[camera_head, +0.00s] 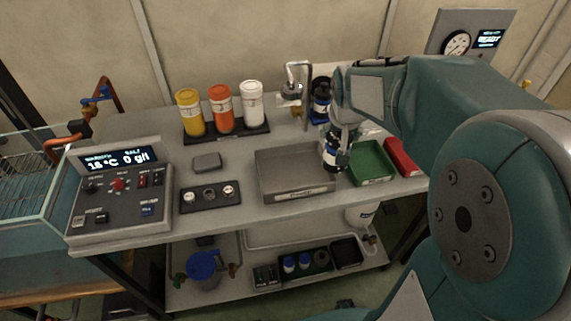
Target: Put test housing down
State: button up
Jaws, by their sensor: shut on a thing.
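My gripper (340,138) points down over the right part of the bench. It is shut on a dark cylinder with a pale band, which I take to be the test housing (337,158). The housing hangs roughly upright by the right edge of the grey tray (280,189) and the left edge of the green tray (371,166). I cannot tell how high its lower end is above them. The gripper's fingers and my arm hide its upper part.
A yellow, an orange and a white bottle (252,104) stand in a black rack at the back. A control panel (119,190) stands at left. A small dark plate with round parts (210,196) lies in front. A red box (401,156) is right of the green tray. The grey tray looks empty.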

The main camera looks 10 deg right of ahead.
jog(key=w+a+f, duration=0.2)
jog(key=w+f, duration=0.1)
jog(key=f, duration=0.1)
jog(key=w+a+f, duration=0.3)
jog(key=f, duration=0.1)
jog(key=w+a+f, duration=0.2)
jog(key=w+f, duration=0.1)
jog(key=f, duration=0.1)
jog(key=shift+w+a, duration=0.25)
jog(key=shift+w, duration=0.05)
jog(key=shift+a, duration=0.2)
jog(key=shift+f, duration=0.15)
jog(key=o, duration=1)
jog(key=shift+o, duration=0.2)
jog(key=shift+d, duration=0.1)
